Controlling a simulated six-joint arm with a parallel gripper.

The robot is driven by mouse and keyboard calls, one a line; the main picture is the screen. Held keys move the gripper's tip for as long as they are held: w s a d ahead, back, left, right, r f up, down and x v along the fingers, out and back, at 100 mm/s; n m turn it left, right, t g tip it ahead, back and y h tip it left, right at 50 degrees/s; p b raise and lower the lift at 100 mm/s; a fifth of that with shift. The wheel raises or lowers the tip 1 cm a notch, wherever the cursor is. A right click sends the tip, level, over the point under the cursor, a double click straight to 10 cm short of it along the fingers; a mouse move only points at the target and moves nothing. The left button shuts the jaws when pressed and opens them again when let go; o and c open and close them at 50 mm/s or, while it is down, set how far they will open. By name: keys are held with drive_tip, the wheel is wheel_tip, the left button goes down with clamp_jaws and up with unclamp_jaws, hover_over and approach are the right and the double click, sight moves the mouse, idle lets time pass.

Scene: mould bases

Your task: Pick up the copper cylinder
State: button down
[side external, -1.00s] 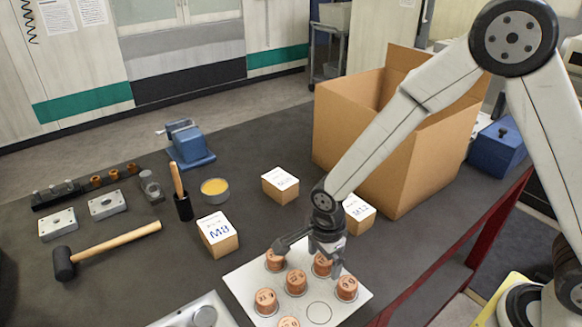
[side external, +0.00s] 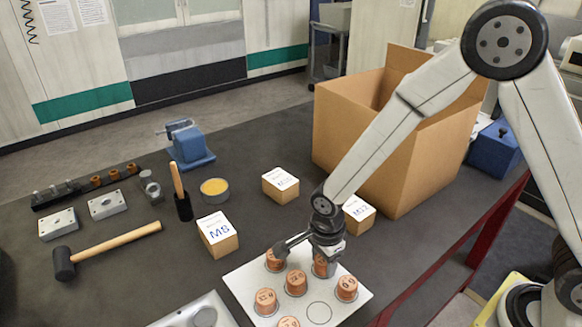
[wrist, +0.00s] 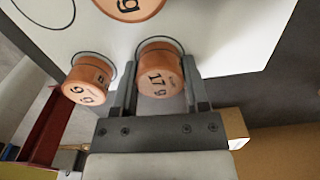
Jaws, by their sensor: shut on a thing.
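Several copper cylinders stand on a white plate (side external: 241,283) in the side view. My gripper (side external: 325,262) points down at the back right of the plate. It is shut on a copper cylinder marked 17 g (wrist: 160,70), which sits between the two fingers in the wrist view. This cylinder appears upright at its printed circle; I cannot tell whether it touches the plate. In the side view the jaws partly hide it. Another copper cylinder (side external: 347,288) stands just right of my gripper, and others stand to the left (side external: 275,261) and in front (side external: 296,282).
An empty printed circle (side external: 319,313) lies at the plate's front right. A large open cardboard box (side external: 365,150) stands behind, with a small labelled box (side external: 359,214) close to my gripper. More labelled boxes (side external: 218,236) and a mallet (side external: 108,247) lie left. A red rail (side external: 455,255) runs along the right.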

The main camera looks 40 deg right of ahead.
drive_tip(key=shift+r, duration=0.2)
idle(0.3)
drive_tip(key=shift+r, duration=0.45)
drive_tip(key=s+d+r, duration=0.3)
drive_tip(key=s+r, duration=0.8)
drive_tip(key=s, duration=0.2)
drive_tip(key=shift+s+d+r, duration=0.25)
drive_tip(key=shift+d+r, duration=0.1)
drive_tip(key=shift+r, duration=0.05)
drive_tip(key=shift+w, duration=0.1)
idle(0.4)
